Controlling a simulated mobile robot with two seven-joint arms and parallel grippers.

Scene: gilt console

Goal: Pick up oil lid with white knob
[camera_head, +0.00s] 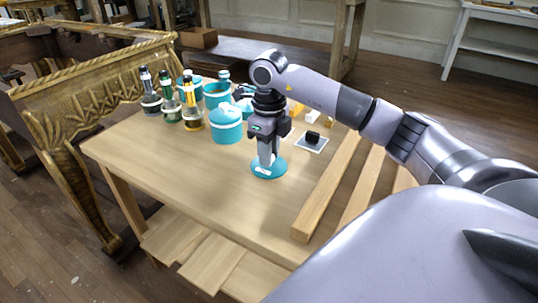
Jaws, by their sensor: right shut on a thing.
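A round teal lid (262,174) lies on the wooden table (190,165), near the table's middle. My right gripper (268,163) points straight down over it, with its fingertips at the lid's top. It is shut on the lid; the fingers cover most of the knob, and a little white shows beside them.
A teal jar with a lid (226,128) stands just behind and left of my gripper. Several bottles stand at the table's back left, with more teal containers (215,95) behind. A small black object (313,137) sits on a pale square at right. Long wooden beams (328,190) lie along the right side.

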